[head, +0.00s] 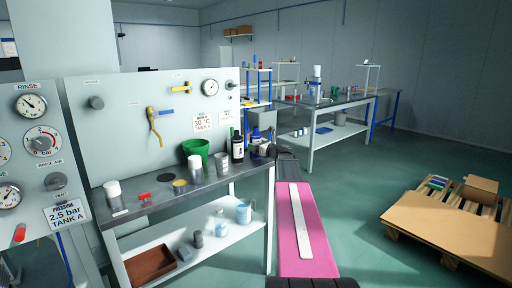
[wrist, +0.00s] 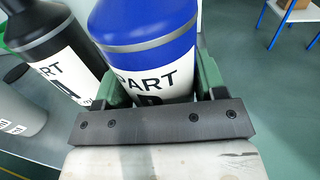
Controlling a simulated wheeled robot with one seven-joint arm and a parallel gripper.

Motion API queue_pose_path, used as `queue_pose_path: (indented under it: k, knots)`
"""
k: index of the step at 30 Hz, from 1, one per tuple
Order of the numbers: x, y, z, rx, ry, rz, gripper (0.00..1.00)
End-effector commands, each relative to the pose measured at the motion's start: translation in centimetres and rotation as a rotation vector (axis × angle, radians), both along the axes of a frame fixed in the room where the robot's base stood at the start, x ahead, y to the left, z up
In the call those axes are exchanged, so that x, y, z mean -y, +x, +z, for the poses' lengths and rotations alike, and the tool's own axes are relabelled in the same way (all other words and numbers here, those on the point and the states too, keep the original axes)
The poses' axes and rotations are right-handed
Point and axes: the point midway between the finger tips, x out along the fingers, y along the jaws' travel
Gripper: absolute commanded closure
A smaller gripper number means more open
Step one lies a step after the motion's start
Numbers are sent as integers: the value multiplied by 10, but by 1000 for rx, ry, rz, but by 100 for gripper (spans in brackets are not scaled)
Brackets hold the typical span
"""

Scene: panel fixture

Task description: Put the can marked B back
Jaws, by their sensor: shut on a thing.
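A blue can (wrist: 148,38) with a grey band and a white label reading PART stands between my gripper's green fingers (wrist: 160,88) in the wrist view. The letter under PART is mostly hidden by my gripper's bar, but its top looks like a B. My gripper is shut on this can. In the head view the blue can (head: 257,134) is at the right end of the near bench, beside a black can. Whether its base touches the bench is hidden.
The black can (wrist: 50,42), labelled PART with a partly covered letter, stands close to the left. A grey can (wrist: 18,105) is further left. A green bucket (head: 196,149) stands on the bench (head: 150,205) before the gauge panel (head: 120,110).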

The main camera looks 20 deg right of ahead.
Motion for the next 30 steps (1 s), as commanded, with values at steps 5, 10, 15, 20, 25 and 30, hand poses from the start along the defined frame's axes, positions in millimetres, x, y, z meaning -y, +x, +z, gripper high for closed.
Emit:
queue_pose_path:
  k: [5,10,15,20,25,30]
  knots:
    - [0,0,-1,0,0,0,78]
    - [0,0,-2,0,0,0,10]
    - [0,0,-2,-1,0,0,10]
    - [0,0,0,0,0,0,10]
    - [9,-19,0,-1,0,-2,10]
    - [25,-50,0,-1,0,-2,10]
